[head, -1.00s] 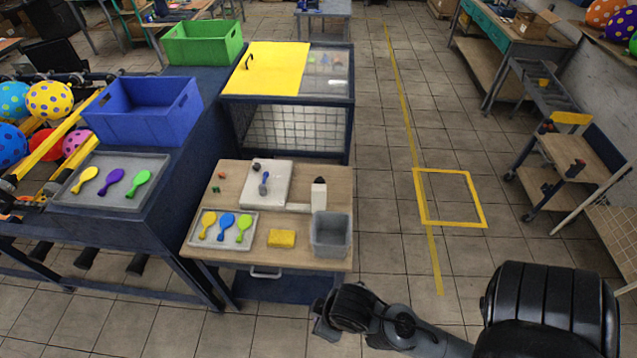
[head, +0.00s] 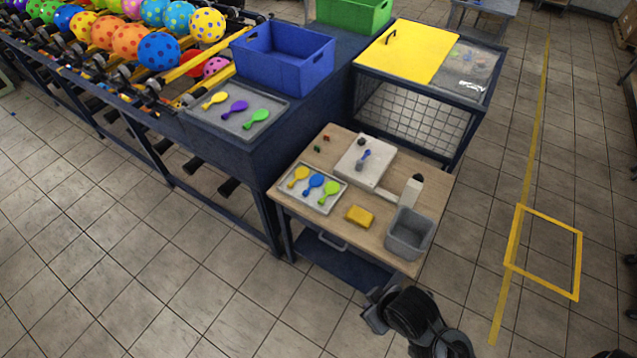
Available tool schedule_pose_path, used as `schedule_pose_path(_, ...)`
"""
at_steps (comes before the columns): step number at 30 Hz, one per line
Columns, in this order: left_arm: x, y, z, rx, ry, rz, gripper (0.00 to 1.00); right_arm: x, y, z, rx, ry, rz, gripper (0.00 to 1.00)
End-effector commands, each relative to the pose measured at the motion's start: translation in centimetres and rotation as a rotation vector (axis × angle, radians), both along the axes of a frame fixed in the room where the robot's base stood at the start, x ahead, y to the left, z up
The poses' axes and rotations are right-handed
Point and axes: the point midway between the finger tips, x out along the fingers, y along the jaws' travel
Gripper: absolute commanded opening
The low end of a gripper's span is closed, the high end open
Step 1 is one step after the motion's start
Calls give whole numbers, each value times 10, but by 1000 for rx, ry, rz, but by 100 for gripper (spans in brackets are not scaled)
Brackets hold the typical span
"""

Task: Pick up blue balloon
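The blue balloon (head: 314,183) lies flat in a grey tray (head: 323,208) on the small wooden table (head: 283,189). It is between a yellow balloon (head: 298,175) and a lime-green balloon (head: 328,191). My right gripper (head: 374,311) is at the bottom, in front of the table's near right corner and well apart from the balloon. Its fingers are too dark and small to tell open from shut. My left gripper is not in view.
The wooden table also holds a yellow sponge (head: 360,216), a grey bin (head: 410,233), a white bottle (head: 411,191) and a white board (head: 376,165). Left of it, a dark bench carries another balloon tray (head: 235,132) and a blue crate (head: 284,58). Open floor lies in front.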

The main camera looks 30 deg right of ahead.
Motion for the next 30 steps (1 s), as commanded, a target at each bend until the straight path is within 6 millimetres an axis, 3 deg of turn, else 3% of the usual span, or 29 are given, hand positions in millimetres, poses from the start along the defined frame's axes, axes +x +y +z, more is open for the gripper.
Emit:
schedule_pose_path(14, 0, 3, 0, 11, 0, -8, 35, 0, 0, 0, 0, 0, 0, 0)
schedule_pose_path(18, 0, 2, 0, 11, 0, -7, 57, 0, 0, 0, 0, 0, 0, 0)
schedule_pose_path(30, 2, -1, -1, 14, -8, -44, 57, 0, 0, 0, 0, -1, 0, 0)
